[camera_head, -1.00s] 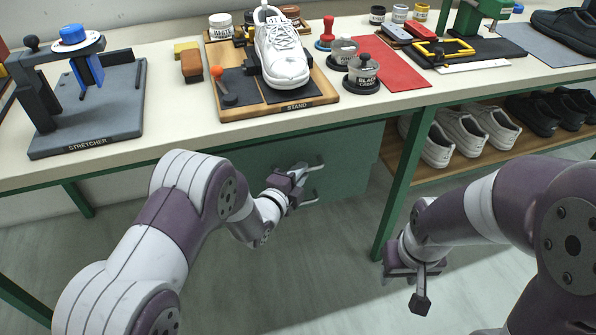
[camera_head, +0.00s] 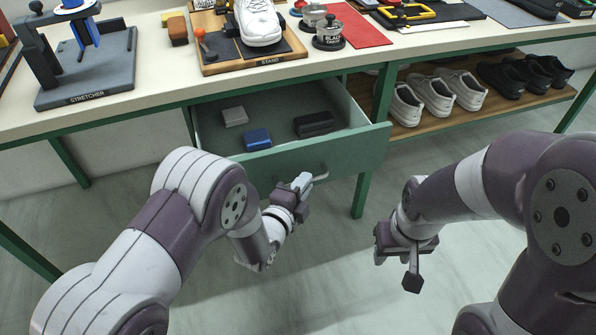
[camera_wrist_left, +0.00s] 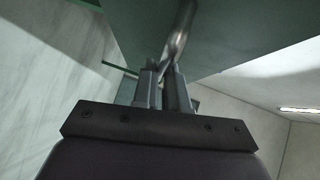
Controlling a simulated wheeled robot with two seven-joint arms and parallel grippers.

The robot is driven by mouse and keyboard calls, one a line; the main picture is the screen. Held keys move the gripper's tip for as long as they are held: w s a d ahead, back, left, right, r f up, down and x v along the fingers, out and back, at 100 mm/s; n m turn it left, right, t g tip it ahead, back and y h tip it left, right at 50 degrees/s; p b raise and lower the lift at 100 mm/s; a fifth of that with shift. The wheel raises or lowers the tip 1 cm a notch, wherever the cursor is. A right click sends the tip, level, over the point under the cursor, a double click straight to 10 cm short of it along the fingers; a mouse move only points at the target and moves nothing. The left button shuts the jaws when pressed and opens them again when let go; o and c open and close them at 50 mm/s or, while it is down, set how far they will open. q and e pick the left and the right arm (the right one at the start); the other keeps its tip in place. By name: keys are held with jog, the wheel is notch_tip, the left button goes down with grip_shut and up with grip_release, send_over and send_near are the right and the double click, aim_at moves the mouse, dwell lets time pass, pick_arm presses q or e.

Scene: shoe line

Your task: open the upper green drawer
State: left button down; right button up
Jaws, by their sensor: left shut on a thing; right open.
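The upper green drawer (camera_head: 350,148) is pulled out from under the bench, and its inside shows. A grey box (camera_head: 235,116), a blue box (camera_head: 257,139) and a black case (camera_head: 314,123) lie in it. My left gripper (camera_head: 303,184) is at the drawer's front, shut on the metal handle (camera_head: 321,177). In the left wrist view the fingers (camera_wrist_left: 163,88) close around the handle bar (camera_wrist_left: 180,35), under the green front. My right gripper (camera_head: 412,262) hangs open and empty to the right of the drawer, apart from everything.
The bench top holds a stretcher (camera_head: 85,75), a shoe stand (camera_head: 283,60) with a white shoe (camera_head: 260,22), and a red mat (camera_head: 352,30). A wooden shelf (camera_head: 455,108) carries several shoes. The floor in front is clear.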

pick_arm(q)
jog(key=shift+s+d+f, duration=0.1)
jog(key=shift+s+d, duration=0.15)
jog(key=shift+s, duration=0.55)
pick_arm(e)
jog(key=shift+r, duration=0.15)
pick_arm(q)
jog(key=c, duration=1.2)
grip_release()
jog(key=shift+o, duration=0.2)
